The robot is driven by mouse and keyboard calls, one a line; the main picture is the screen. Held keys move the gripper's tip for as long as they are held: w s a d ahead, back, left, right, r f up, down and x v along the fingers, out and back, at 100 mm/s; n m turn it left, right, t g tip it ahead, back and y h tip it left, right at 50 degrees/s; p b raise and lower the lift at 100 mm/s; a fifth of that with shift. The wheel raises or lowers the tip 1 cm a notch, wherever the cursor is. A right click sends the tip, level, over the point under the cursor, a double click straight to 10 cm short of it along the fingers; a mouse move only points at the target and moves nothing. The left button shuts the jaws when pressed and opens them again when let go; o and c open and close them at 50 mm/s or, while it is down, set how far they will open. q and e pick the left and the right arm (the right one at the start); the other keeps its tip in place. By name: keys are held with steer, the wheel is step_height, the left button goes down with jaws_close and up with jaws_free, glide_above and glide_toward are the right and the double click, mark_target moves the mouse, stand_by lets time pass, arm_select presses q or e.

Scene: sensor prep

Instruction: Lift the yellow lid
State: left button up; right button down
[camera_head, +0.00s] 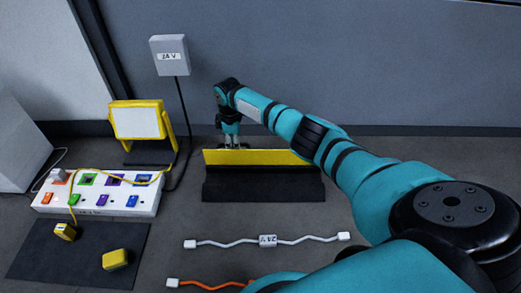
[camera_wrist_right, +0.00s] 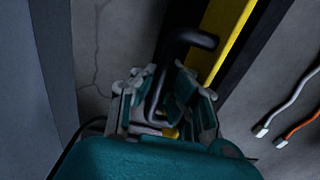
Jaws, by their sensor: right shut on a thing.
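The yellow lid (camera_head: 262,157) is a long, narrow yellow panel along the back of a dark box-like base (camera_head: 262,187) in the head view. In the right wrist view the lid (camera_wrist_right: 228,35) runs as a yellow strip beside dark edges. A black bent handle (camera_wrist_right: 190,38) reaches between my fingers there. My right gripper (camera_head: 232,144) is at the lid's back edge, left of its middle, and it is shut on the handle. The fingers (camera_wrist_right: 168,105) partly hide the handle. My left gripper is not in view.
A power strip (camera_head: 148,207) with coloured switches and a yellow-framed lamp (camera_head: 136,121) stand at the left. A dark mat (camera_head: 45,262) holds two yellow plugs. A white cable (camera_head: 220,243) and an orange cable (camera_head: 205,287) lie in front. A grey wall (camera_head: 330,60) stands behind.

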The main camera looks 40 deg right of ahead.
steer(key=shift+w+d+f+b, duration=0.3)
steer(key=shift+w+b, duration=0.05)
steer(key=shift+w, duration=0.15)
steer(key=c, duration=1.9)
jaws_free()
steer(key=shift+w+d+f, duration=0.15)
steer(key=o, duration=0.7)
steer(key=shift+f, duration=0.35)
steer(key=o, duration=0.3)
steer(key=shift+r, duration=0.2)
steer(key=shift+w+d+r, duration=0.45)
steer(key=shift+w+r, duration=0.15)
steer(key=shift+r, duration=1.1)
steer(key=shift+w+d+r, duration=0.45)
steer(key=shift+w+r, duration=0.1)
steer(key=shift+r, duration=1.1)
steer(key=shift+w+d+r, duration=0.45)
steer(key=shift+w+r, duration=0.15)
steer(key=shift+r, duration=1.1)
